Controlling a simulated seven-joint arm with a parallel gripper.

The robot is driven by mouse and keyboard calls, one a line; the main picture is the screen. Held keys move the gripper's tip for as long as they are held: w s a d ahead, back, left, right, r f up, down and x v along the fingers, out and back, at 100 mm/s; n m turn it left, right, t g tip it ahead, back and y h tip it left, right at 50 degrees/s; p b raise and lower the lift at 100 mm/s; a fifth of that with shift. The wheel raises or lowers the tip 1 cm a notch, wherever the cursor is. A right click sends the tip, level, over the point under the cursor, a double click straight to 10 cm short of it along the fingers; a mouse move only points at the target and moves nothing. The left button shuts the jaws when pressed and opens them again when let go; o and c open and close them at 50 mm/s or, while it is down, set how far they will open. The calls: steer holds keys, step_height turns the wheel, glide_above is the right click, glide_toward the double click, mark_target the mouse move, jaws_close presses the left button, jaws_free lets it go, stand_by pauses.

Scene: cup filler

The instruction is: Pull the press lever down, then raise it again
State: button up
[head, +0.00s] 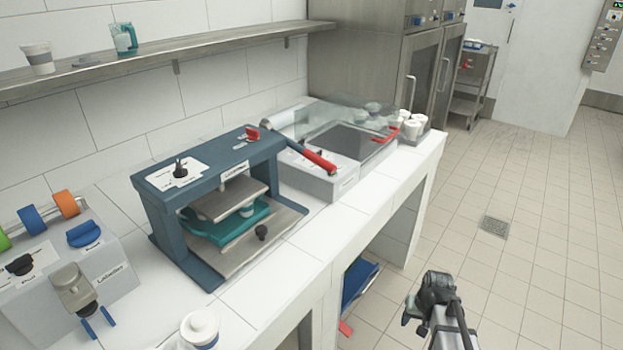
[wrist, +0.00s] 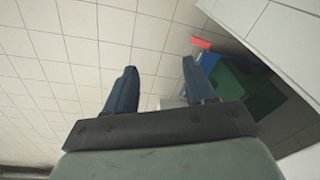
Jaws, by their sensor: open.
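The press (head: 205,172) is a dark blue frame with a metal plate and a teal tray (head: 225,228) inside, standing on the white counter in the head view. A lever with a red grip (head: 320,161) reaches out from the press's upper right side, sloping slightly down to the right. My gripper (wrist: 160,90) is open and empty in the wrist view, with two dark blue fingers apart over the tiled floor. It is away from the press, which the wrist view does not show. Part of my arm shows at lower right in the head view.
A grey machine (head: 330,185) with a clear cover and red handle stands right of the press. A labelled machine (head: 80,290) with coloured rolls stands to the left. A blue bin (head: 358,283) is below the counter. The floor (head: 530,230) at right is clear.

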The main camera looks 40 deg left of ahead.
steer(key=w+a+r+n+y, duration=0.25)
steer(key=a+r, duration=0.75)
steer(key=r, duration=0.5)
steer(key=w+a+r+n+y, duration=0.15)
steer(key=w+a+r, duration=0.25)
steer(key=a+r, duration=0.8)
steer(key=w+a+r+n+y, duration=0.1)
steer(key=w+a+r+y, duration=0.25)
steer(key=a+r, duration=0.9)
steer(key=n+g, duration=0.3)
steer(key=n, duration=0.5)
glide_toward(311, 157)
steer(key=x, duration=0.3)
steer(key=w+x, duration=0.1)
steer(key=x, duration=0.7)
steer(key=shift+w+a, duration=0.1)
steer(key=shift+w, duration=0.1)
jaws_close()
